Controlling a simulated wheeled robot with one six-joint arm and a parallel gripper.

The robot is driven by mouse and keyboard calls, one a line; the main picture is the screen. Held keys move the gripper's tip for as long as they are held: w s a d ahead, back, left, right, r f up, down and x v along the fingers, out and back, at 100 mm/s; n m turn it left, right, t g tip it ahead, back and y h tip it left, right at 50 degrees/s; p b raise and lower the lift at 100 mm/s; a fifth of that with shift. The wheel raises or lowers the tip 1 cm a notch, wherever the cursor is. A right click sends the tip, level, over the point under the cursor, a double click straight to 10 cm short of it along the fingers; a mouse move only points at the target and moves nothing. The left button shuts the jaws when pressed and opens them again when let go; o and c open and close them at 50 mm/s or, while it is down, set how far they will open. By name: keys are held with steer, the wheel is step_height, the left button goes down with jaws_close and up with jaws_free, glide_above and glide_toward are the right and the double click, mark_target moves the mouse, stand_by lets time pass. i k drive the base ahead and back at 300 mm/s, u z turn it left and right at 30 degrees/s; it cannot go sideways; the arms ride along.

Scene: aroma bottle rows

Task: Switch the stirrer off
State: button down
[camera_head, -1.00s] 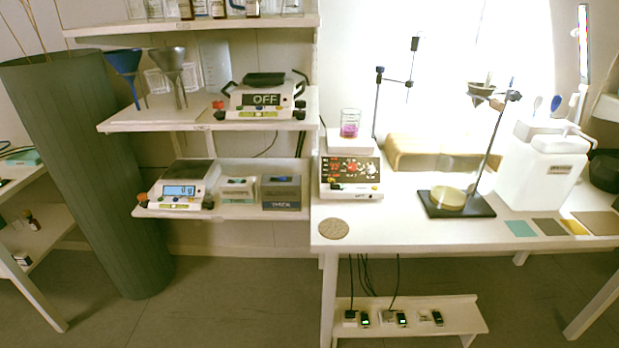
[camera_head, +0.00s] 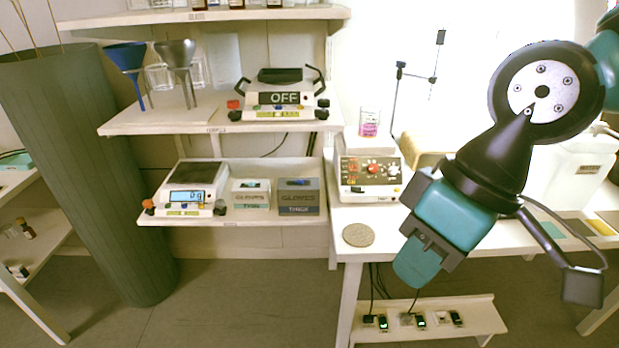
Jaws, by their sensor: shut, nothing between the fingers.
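A white, box-shaped device (camera_head: 370,178), which looks like the stirrer, stands at the left end of the table. Its dark front panel has a red knob in the middle, small red marks and black-and-red controls below. A beaker of pink liquid (camera_head: 369,124) stands on its top plate. I cannot read whether it is on. My gripper (camera_head: 418,262) has teal fingers and is shut and empty. It points down and left, in front of the table's front edge in the picture, below and right of the device. My arm hides part of the table to the right.
A round cork mat (camera_head: 358,235) lies near the table's front-left corner. A power strip shelf (camera_head: 430,325) is beneath.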

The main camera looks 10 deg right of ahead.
mark_target(361, 191)
steer(key=u, duration=0.05)
steer(key=i, duration=1)
steer(key=z, duration=0.35)
